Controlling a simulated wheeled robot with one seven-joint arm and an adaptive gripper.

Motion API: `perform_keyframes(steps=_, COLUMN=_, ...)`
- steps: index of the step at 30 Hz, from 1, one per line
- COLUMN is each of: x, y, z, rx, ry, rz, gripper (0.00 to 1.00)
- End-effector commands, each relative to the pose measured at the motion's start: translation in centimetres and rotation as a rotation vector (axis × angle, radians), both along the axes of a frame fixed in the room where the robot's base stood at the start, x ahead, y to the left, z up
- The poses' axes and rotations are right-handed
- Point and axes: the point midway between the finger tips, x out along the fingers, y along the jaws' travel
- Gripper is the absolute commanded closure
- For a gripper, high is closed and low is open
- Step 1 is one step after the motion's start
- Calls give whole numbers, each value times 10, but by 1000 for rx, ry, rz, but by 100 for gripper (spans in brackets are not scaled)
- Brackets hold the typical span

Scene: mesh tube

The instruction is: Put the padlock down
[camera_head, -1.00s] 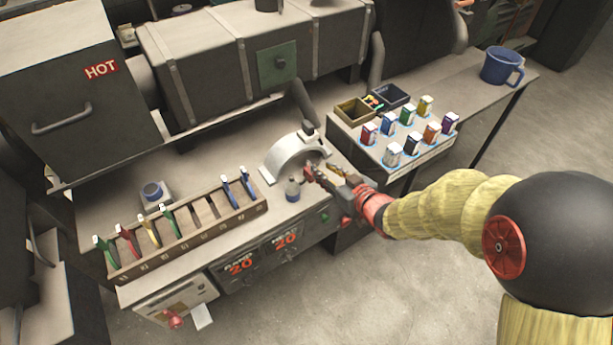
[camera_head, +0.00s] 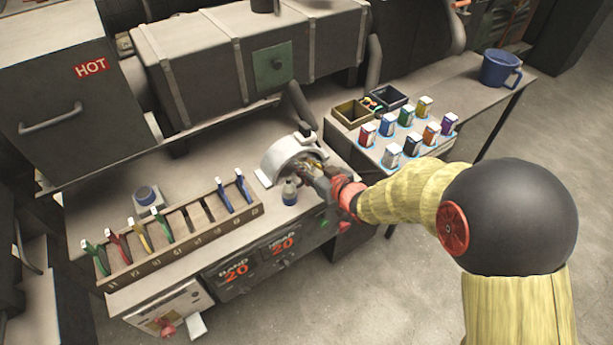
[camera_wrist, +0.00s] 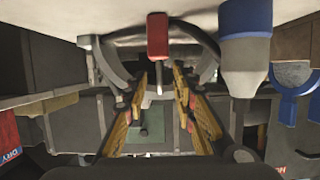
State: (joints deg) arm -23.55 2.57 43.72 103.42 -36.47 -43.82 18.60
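My gripper (camera_head: 316,168) reaches over the bench to the white half-round piece (camera_head: 290,155), beside the small clear and blue bottle (camera_head: 289,192). In the wrist view my gripper (camera_wrist: 160,85) is open, with a clear gap between the yellow-padded fingers. A red block with a thin pale metal stem (camera_wrist: 158,36) appears beyond the fingertips, in line with the gap and apart from both fingers. It may be the padlock seen edge-on; I cannot tell for sure. In the head view my gripper hides that spot.
A wooden rack (camera_head: 170,250) with coloured tags stands at the left. A stand with several coloured boxes (camera_head: 389,153) and two small bins is at the right. A blue mug (camera_head: 500,68) is farther back. A box marked HOT (camera_head: 60,90) is at the upper left.

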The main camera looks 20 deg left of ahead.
Motion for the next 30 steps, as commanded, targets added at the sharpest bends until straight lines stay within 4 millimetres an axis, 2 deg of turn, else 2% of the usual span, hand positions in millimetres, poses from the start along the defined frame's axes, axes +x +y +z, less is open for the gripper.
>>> perform_keyframes(steps=14, x=0, y=0, z=0, rx=-1, ry=1, rz=0, gripper=99)
perform_keyframes(steps=30, x=-1, y=0, z=-1, rx=-2, ry=1, rz=0, gripper=100)
